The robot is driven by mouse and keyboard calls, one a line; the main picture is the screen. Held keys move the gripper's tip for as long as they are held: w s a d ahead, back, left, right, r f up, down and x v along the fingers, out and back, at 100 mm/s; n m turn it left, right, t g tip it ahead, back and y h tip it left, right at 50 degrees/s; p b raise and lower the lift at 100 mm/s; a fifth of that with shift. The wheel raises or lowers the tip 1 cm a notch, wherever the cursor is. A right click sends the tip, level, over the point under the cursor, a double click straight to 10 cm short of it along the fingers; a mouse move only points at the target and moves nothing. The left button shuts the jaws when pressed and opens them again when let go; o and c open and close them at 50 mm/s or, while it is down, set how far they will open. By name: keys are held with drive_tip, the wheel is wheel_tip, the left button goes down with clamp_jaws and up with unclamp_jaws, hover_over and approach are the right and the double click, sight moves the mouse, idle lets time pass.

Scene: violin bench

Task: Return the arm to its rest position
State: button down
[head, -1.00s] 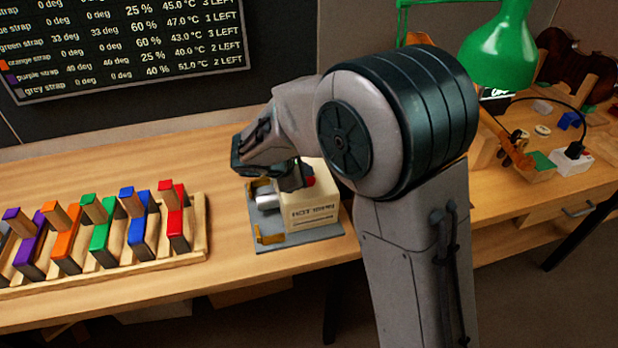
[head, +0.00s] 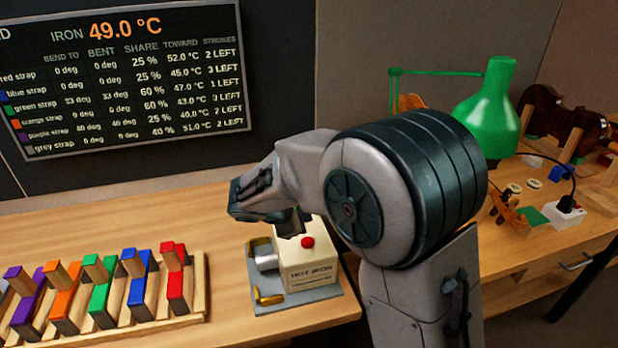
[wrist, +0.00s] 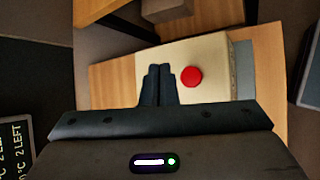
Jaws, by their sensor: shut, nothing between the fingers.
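The red button also shows in the wrist view (wrist: 191,77), just right of the fingertips. My arm hides part of the bench behind it.
A wooden rack (head: 200,318) with several coloured straps stands at the left. A screen (head: 130,75) at the back reads IRON 49.0 °C. A green lamp (head: 489,110), a violin body (head: 560,118) and small items occupy the right bench.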

drive_tip(key=s+d+r+m+g+y, duration=0.1)
drive_tip(key=s+d+r+m+g, duration=0.25)
drive_tip(key=s+d+m, duration=0.8)
drive_tip(key=s+d+m+y, duration=0.4)
drive_tip(key=s+m, duration=0.3)
drive_tip(key=s, duration=0.6)
drive_tip(key=shift+d+r+g, duration=0.35)
drive_tip(key=shift+d+r, duration=0.05)
drive_tip(key=shift+d, duration=0.25)
drive_tip(key=shift+m, duration=0.25)
